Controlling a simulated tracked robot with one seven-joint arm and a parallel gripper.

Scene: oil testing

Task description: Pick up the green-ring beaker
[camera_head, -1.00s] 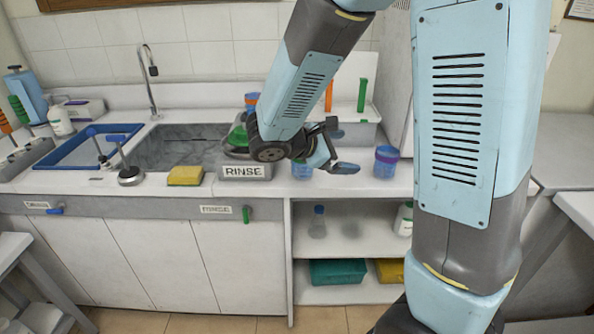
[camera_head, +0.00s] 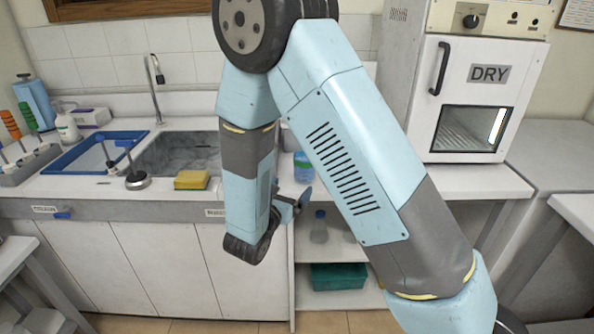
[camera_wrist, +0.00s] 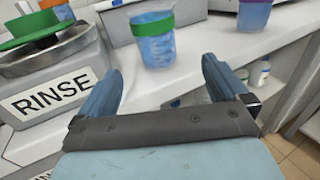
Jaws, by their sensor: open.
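The green-ring beaker (camera_wrist: 155,40) holds blue colour and has a green band near its rim. It stands upright on the white counter in the wrist view. In the head view a blue beaker (camera_head: 303,166) shows on the counter, partly behind my arm, and appears to be the same one. My gripper (camera_wrist: 161,74) is open and empty. In the wrist view its two fingers are spread to either side, with the beaker beyond their tips and apart from them. In the head view my gripper (camera_head: 290,205) hangs in front of the counter edge, partly hidden by my arm.
A RINSE unit (camera_wrist: 58,92) with a green round piece on it stands left of the beaker. A purple-ring beaker (camera_wrist: 254,14) is to its right. Shelves below hold bottles and a green box (camera_head: 338,276). A DRY oven (camera_head: 468,95) stands at the right.

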